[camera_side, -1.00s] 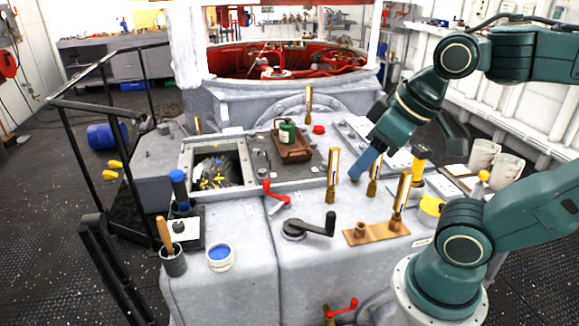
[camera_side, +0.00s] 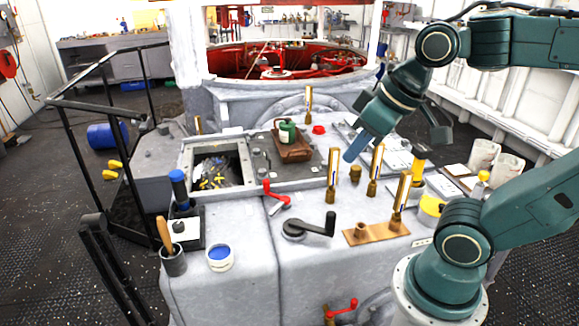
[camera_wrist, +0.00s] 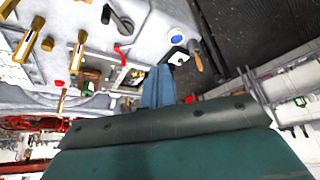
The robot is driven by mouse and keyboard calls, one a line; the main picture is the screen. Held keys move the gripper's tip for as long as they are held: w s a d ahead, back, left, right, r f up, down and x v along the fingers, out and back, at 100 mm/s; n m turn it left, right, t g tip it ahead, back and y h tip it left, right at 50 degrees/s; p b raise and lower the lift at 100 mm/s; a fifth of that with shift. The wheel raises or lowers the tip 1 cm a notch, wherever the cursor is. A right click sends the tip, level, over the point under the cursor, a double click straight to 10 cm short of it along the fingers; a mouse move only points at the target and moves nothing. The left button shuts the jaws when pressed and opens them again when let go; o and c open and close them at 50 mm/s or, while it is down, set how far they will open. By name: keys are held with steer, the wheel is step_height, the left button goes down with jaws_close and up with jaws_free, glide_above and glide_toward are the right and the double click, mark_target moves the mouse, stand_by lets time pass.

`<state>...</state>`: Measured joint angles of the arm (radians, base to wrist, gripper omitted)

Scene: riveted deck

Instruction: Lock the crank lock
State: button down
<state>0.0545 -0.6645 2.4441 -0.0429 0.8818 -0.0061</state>
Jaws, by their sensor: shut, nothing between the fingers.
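A black crank (camera_side: 308,228) with an upright handle knob at its right end lies on the front of the grey deck; it also shows in the wrist view (camera_wrist: 120,20). A smaller red crank (camera_side: 276,197) sits behind and left of it and appears in the wrist view (camera_wrist: 121,50). I cannot tell from the frames which is the crank lock. My gripper (camera_side: 350,156) has blue fingers, shut and empty, above the deck behind and right of both cranks. Its fingers also show in the wrist view (camera_wrist: 159,75), apart from either crank.
Tall brass levers (camera_side: 333,175) and a short brass peg (camera_side: 355,174) stand near my gripper. A brown tray (camera_side: 293,153) holds a green canister (camera_side: 287,132). An open bin (camera_side: 214,170) lies left. A paint cup (camera_side: 220,258) and another red crank (camera_side: 341,311) are at the front.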

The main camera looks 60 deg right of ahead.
steer(key=w+d+f+m+y, duration=0.1)
steer(key=w+d, duration=0.6)
steer(key=w, duration=0.3)
steer(key=w+d+f+m, duration=0.1)
steer(key=w+d+f, duration=0.1)
steer(key=w+d, duration=0.65)
steer(key=w+d+f+m+y, duration=0.1)
steer(key=w+d+f, duration=0.1)
steer(key=d+f, duration=0.6)
steer(key=w+d+f+m+t+y, duration=0.1)
steer(key=w+d+f, duration=0.1)
steer(key=d+f, duration=0.6)
steer(key=d, duration=0.5)
steer(key=shift+w, duration=0.25)
steer(key=shift+w+a+f, duration=0.1)
steer(key=shift+f, duration=0.15)
steer(key=x, duration=1.9)
steer(key=shift+w, duration=0.25)
steer(key=shift+w+a+f, duration=0.1)
steer(key=shift+w+a, duration=0.45)
steer(key=shift+a, duration=0.35)
steer(key=shift+w+a, duration=0.25)
steer(key=shift+a, duration=0.25)
steer(key=shift+w+a, duration=0.25)
steer(key=shift+a, duration=0.2)
